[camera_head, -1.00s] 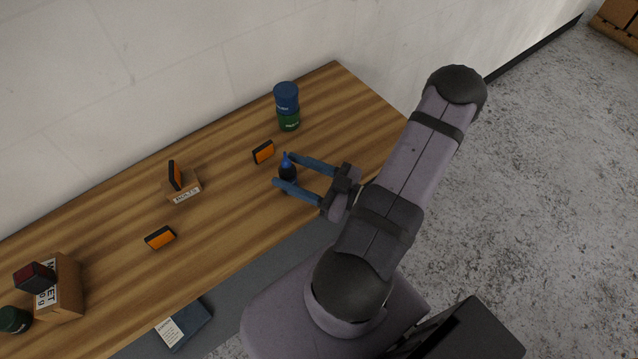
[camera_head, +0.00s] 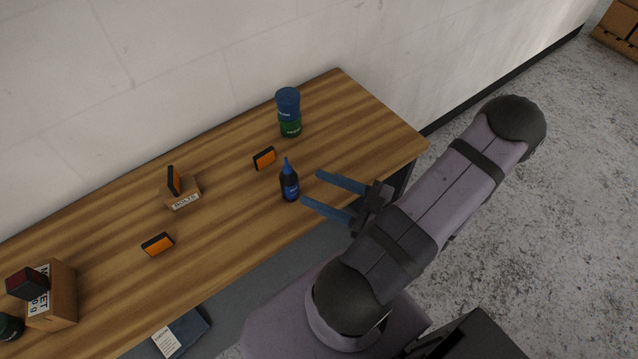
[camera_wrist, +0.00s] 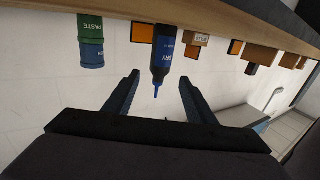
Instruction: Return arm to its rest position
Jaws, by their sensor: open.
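My gripper (camera_head: 310,188) is open and empty at the right part of the wooden table, near its front edge. Its two blue fingers point left toward a dark blue bottle (camera_head: 289,184) with a pointed blue nozzle. The bottle stands upright on the table, just left of the fingertips and apart from them. In the wrist view the picture is upside down, and the bottle (camera_wrist: 163,62) shows beyond and between the spread fingers (camera_wrist: 158,82).
The wooden table (camera_head: 232,222) runs along a white wall. A blue can on a green can (camera_head: 289,113) stands at the back. Orange-and-black blocks (camera_head: 264,158) (camera_head: 158,244), a small box (camera_head: 183,196) and a larger box (camera_head: 60,298) lie leftward.

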